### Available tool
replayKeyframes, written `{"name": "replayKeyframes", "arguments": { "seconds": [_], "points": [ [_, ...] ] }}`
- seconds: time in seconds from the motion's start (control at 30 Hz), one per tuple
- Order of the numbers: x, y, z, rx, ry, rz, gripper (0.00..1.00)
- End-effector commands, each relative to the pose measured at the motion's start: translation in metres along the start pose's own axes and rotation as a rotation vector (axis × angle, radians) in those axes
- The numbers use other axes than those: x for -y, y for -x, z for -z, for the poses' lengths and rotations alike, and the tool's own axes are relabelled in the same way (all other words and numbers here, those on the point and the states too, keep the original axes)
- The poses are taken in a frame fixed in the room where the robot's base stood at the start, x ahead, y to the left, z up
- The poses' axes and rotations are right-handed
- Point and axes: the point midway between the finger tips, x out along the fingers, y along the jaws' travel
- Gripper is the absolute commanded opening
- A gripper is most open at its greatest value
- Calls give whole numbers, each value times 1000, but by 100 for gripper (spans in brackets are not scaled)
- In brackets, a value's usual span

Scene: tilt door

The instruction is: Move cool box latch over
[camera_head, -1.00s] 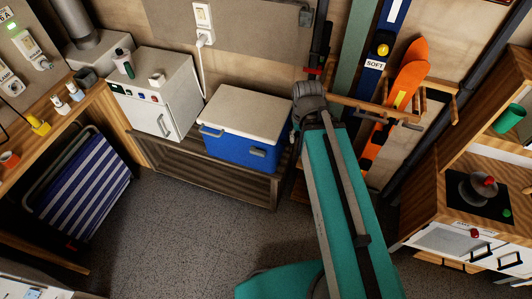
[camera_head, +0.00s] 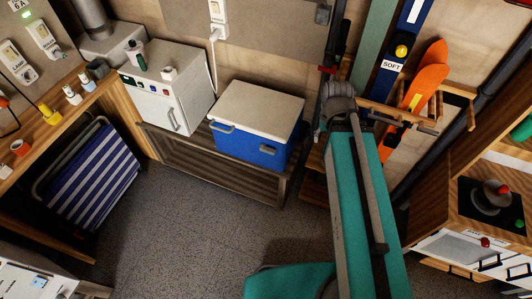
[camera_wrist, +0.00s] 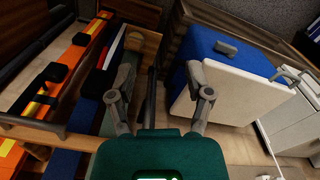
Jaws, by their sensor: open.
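The cool box (camera_head: 245,141) has a blue body and a white lid (camera_head: 262,103), and stands on a low wooden bench. The lid lies shut. Its grey latch (camera_head: 267,150) is on the blue front, and a grey handle (camera_head: 222,127) is on the left end. In the wrist view the cool box (camera_wrist: 215,62) is right of my gripper, with the latch (camera_wrist: 226,47) on its blue front. My gripper (camera_wrist: 162,76) is open and empty; its right finger overlaps the white lid in the picture, and contact cannot be told. My arm hides the gripper in the head view.
A white appliance (camera_head: 170,97) stands left of the cool box on the slatted bench (camera_head: 215,172). A ski rack with an orange board (camera_head: 425,80) is at the right. A striped folding chair (camera_head: 95,185) is at the left. The grey floor (camera_head: 185,235) in front is clear.

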Motion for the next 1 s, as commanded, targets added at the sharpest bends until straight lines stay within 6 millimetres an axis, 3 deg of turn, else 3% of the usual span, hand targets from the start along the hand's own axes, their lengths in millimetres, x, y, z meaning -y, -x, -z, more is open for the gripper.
{"name": "replayKeyframes", "arguments": {
  "seconds": [0.27,0.6,1.0],
  "points": [
    [-6,-40,6,-3,50,-103,66],
    [17,-97,20,-28,165,-319,66],
    [51,-153,37,-92,296,-579,66]
  ]
}}
